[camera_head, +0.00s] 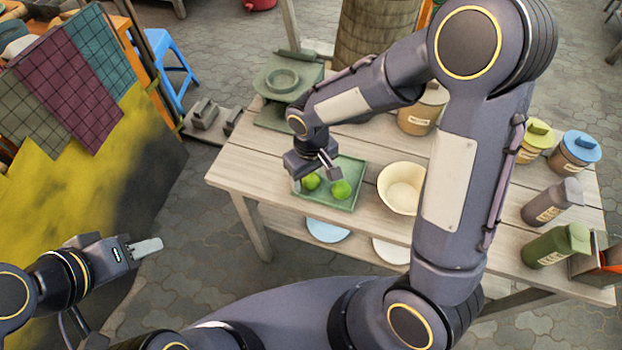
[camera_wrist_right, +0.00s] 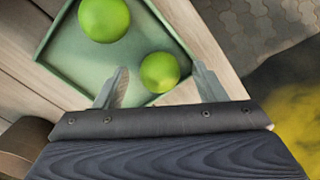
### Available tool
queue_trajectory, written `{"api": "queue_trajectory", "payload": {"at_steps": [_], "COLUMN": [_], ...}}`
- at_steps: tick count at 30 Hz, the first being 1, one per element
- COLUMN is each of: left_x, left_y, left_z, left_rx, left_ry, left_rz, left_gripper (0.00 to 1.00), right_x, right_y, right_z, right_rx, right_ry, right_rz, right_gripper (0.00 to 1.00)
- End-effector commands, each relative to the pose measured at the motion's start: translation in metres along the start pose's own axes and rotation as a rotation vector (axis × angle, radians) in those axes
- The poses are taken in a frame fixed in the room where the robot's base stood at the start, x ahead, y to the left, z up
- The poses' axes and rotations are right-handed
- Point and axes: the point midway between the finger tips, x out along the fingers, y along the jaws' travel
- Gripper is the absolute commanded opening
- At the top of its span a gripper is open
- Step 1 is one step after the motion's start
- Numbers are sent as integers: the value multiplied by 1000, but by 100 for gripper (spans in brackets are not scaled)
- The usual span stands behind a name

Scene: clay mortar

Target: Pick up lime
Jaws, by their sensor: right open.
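Two green limes lie in a square green tray (camera_head: 352,167) on the wooden table. The left lime (camera_head: 311,181) is near my right gripper (camera_head: 316,176); the other lime (camera_head: 341,189) is just to its right. In the right wrist view, the nearer lime (camera_wrist_right: 159,72) appears between the two open fingers of my right gripper (camera_wrist_right: 161,72), with no grip on it visible. The farther lime (camera_wrist_right: 104,18) lies up and to the left, clear of the fingers. My left gripper (camera_head: 146,247) is away from the table at lower left; its finger gap cannot be made out.
A cream bowl (camera_head: 402,188) stands right of the tray. A green scale (camera_head: 284,82) stands behind the tray. Plates (camera_head: 327,230) sit on the lower shelf. A yellow cloth (camera_head: 90,190) covers a stall at left.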

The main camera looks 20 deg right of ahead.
Motion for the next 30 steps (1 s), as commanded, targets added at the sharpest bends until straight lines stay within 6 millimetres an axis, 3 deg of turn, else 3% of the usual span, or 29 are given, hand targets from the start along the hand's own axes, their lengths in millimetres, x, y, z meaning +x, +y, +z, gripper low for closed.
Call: {"api": "queue_trajectory", "payload": {"at_steps": [7,18,30], "left_x": [0,0,-1], "left_y": [0,0,0], "left_z": [0,0,0], "left_rx": [0,0,0], "left_ry": [0,0,0], "left_rz": [0,0,0], "left_gripper": [36,36,36], "right_x": [2,2,-8], "right_y": [0,0,0], "right_z": [0,0,-1], "right_rx": [1,1,1], "right_ry": [1,1,5], "right_rz": [0,0,0], "right_gripper": [64,16,16]}}
